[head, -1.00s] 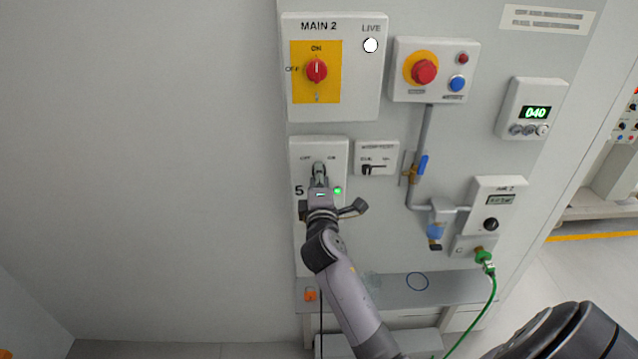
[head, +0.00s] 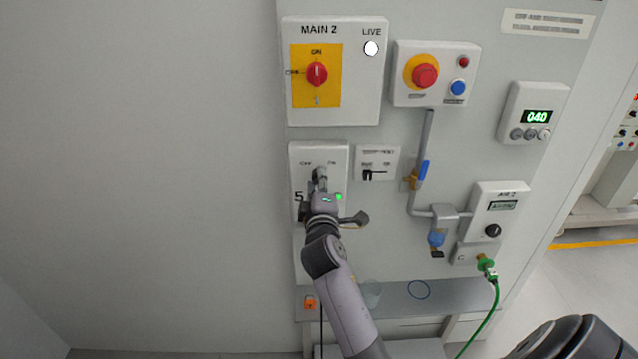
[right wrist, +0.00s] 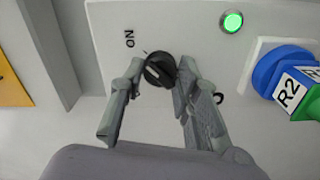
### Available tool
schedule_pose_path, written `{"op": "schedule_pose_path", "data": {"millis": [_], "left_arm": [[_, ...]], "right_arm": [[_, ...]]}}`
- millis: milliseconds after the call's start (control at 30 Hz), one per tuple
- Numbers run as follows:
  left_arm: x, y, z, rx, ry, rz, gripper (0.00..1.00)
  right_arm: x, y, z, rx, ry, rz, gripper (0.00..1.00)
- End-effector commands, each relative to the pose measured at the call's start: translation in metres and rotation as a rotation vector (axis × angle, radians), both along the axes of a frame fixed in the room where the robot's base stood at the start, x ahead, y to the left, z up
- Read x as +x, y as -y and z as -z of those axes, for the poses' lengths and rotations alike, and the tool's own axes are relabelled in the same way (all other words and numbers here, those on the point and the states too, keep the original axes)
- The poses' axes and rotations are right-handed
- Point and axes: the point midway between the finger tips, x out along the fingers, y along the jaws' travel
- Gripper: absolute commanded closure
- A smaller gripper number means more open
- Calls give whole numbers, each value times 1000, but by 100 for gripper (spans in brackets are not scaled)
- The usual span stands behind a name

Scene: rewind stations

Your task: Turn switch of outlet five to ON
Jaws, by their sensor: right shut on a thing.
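The outlet five panel (head: 340,152) is a white plate with OFF and ON marks at its top and a lit green lamp (head: 338,196). My right gripper (head: 320,178) is at the panel's rotary switch and hides most of it in the head view. In the right wrist view the switch is a round black knob (right wrist: 160,69) with a pale pointer mark. The fingers of my right gripper (right wrist: 161,82) are on both sides of the knob and shut on it. The ON mark (right wrist: 130,38) shows beside it. My left gripper is out of view.
Above is the MAIN 2 panel (head: 350,110) with a red rotary switch on yellow. A small panel with a black lever (head: 374,175) is close to the right. Farther right are an emergency button (head: 425,75), a blue-handled valve and a green hose (head: 496,310). The left wall is bare.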

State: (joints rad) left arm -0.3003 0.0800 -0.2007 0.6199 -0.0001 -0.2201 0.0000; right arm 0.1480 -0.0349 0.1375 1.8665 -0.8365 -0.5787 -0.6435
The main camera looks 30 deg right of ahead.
Motion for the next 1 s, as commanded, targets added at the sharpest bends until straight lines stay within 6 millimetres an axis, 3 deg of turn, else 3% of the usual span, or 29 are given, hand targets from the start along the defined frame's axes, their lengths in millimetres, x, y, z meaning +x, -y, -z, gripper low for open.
{"op": "schedule_pose_path", "data": {"millis": [67,100,367,733,1000], "left_arm": [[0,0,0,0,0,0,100],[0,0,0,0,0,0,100],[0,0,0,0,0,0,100],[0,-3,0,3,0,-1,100],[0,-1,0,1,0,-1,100]], "right_arm": [[0,0,2,5,-3,1,98],[0,0,2,5,-3,1,68],[0,0,1,2,-2,0,51],[-5,-4,1,1,-2,0,51],[-43,-26,2,2,-2,0,51]]}}
